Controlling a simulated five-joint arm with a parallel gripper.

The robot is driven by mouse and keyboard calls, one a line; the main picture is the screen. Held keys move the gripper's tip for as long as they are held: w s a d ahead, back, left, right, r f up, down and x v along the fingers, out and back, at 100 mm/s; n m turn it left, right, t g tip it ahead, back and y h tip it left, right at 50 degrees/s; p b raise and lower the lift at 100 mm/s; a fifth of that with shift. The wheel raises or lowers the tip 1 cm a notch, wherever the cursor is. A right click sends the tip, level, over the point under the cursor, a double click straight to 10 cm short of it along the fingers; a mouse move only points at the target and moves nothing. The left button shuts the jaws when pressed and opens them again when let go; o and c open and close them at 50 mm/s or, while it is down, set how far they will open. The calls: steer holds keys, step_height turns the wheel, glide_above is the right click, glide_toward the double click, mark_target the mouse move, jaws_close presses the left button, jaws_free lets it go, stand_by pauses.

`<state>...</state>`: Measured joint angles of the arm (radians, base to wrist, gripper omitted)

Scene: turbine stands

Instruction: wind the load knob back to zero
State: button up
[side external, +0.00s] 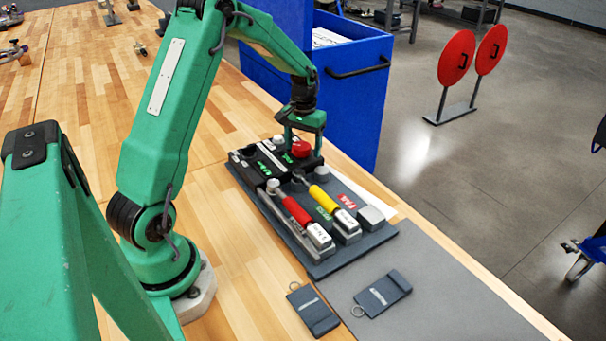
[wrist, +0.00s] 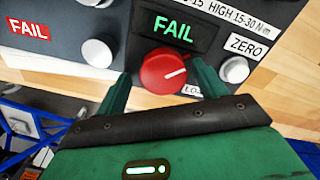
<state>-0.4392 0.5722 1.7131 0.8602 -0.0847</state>
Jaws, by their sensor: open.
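The red load knob (wrist: 165,72) sits on the dark tester panel in the wrist view, with a white pointer line aimed to the right. It also shows in the side view (side external: 301,148) at the far end of the tester. My gripper (wrist: 160,76) is open, with one green finger on each side of the knob. Gaps show between the fingers and the knob. In the side view my gripper (side external: 304,141) reaches down over the knob. A label by the knob's lower right is partly hidden by a finger.
A FAIL display (wrist: 174,30) sits above the knob. A ZERO label (wrist: 247,45) and a pale button (wrist: 235,70) are to its right; another pale button (wrist: 98,53) is to its left. Red and yellow-handled wrenches (side external: 296,210) lie on the tester. Two dark tags (side external: 383,294) lie in front.

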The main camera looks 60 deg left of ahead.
steer(key=shift+f, duration=0.25)
stand_by(0.3)
steer(key=shift+d, duration=0.15)
steer(key=c, duration=1.1)
steer(key=n, duration=0.3)
steer(key=shift+w, duration=0.1)
steer(key=o, duration=1.2)
steer(key=shift+c, duration=0.2)
